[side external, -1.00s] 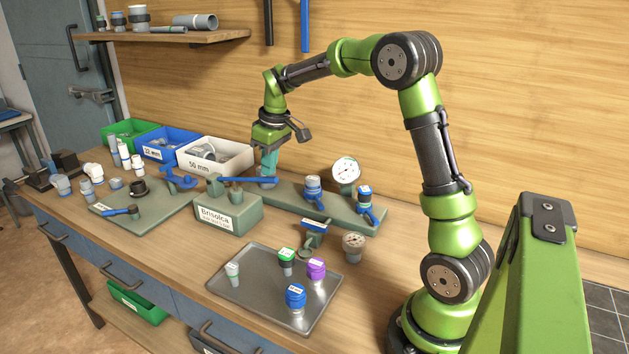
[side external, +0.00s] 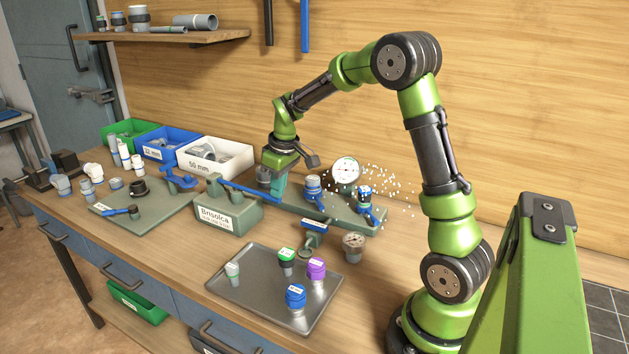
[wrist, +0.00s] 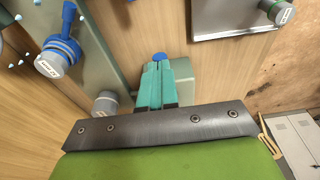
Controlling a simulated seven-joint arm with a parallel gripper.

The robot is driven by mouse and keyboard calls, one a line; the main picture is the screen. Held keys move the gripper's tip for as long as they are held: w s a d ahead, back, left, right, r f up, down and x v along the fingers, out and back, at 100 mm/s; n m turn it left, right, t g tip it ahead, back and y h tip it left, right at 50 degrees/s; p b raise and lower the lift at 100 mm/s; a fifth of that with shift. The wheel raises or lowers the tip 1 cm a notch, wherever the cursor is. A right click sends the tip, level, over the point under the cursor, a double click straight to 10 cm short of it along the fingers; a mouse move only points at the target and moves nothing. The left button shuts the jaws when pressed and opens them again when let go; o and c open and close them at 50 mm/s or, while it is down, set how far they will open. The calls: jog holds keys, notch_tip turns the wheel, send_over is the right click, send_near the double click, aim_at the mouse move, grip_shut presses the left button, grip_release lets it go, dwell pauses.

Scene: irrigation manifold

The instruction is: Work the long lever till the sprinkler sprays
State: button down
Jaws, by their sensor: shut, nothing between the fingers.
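The long blue lever (side external: 248,189) sticks out to the right from the green Brisolca box (side external: 227,212) and slopes down to its free end. My gripper (side external: 279,197) is shut and empty, with its teal fingers at that free end; they look to be pressing on it from above. In the wrist view, the lever's blue tip (wrist: 159,57) shows just past the fingers. Some droplets also show at the left of the wrist view.
A metal tray (side external: 258,290) with several capped fittings lies in front. A white bin (side external: 222,170) stands behind the box. A short blue-handled valve (side external: 314,226) lies between tray and plate.

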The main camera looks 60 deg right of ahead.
jog(key=s+r, duration=0.4)
jog(key=r, duration=0.8)
jog(key=shift+s, duration=0.35)
jog(key=s+a+r+n+t, duration=0.1)
jog(key=s+a+r+t, duration=0.35)
jog(key=a, duration=0.65)
jog(key=s+a+f+m+y, duration=0.2)
jog(key=s+a+f+m, duration=0.3)
jog(key=s+a, duration=0.2)
jog(key=s, duration=0.2)
jog(key=shift+s+a+t, duration=0.2)
jog(key=shift+s+t, duration=0.1)
jog(key=shift+t, duration=0.05)
